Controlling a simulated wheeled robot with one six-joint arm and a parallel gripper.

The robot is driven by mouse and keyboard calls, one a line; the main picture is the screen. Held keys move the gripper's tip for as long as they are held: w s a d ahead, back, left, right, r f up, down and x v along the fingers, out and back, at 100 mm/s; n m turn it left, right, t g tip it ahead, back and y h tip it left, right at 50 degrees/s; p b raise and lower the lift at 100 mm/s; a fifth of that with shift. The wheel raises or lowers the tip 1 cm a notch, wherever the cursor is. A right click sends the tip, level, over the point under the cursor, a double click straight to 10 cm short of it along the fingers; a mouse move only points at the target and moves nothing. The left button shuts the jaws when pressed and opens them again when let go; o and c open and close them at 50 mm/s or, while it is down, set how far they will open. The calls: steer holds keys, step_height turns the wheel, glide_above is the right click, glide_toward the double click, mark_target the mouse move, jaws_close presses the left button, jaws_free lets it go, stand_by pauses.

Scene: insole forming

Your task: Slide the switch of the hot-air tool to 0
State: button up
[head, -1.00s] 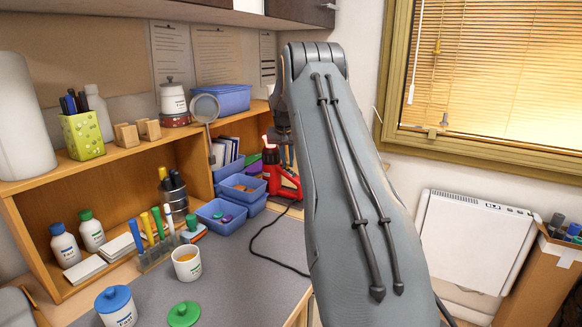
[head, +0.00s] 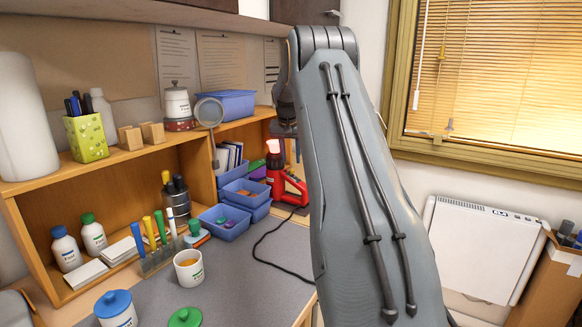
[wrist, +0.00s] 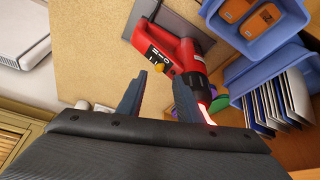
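The red hot-air tool (head: 285,184) stands on the bench at the back, beside the blue bins, with its nozzle up and the tip glowing. In the wrist view the tool (wrist: 178,52) lies past my fingertips, its glowing nozzle by the right finger. Its black switch panel with white marks (wrist: 160,60) shows a small yellow-orange switch knob (wrist: 160,66), just beyond the fingertips. I cannot tell its exact setting. My gripper (wrist: 159,76) is open and empty, fingers apart from the switch. In the head view my arm hides the fingers.
A black cord (head: 262,245) runs over the grey mat (head: 235,290). A white cup (head: 188,266) and marker rack stand further left. The magnifier (head: 210,111) is on the shelf.

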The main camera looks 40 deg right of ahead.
steer(key=shift+b+v, duration=0.35)
steer(key=shift+v, duration=1.2)
steer(key=s+a+f+n+y, duration=0.15)
steer(key=s+a, duration=0.25)
steer(key=a, duration=0.4)
steer(key=s+a+f+n, duration=0.2)
steer(key=s+a+f, duration=0.1)
steer(key=a, duration=0.5)
steer(key=s+a+f+n+y, duration=0.15)
steer(key=s+a, duration=0.25)
steer(key=a, duration=0.4)
steer(key=s+a+f+n, duration=0.1)
steer(key=s+a+f, duration=0.2)
steer(key=s+a, duration=0.2)
steer(key=s+a+f+n+g, duration=0.1)
steer(key=s+a+f, duration=0.2)
steer(key=s, duration=0.9)
steer(key=s+a+f+n, duration=0.2)
steer(key=s+a+f, duration=0.1)
steer(key=s+a, duration=0.5)
steer(key=shift+s+a+f+g, duration=0.1)
steer(key=shift+s+a+g, duration=0.25)
steer(key=shift+g, duration=0.05)
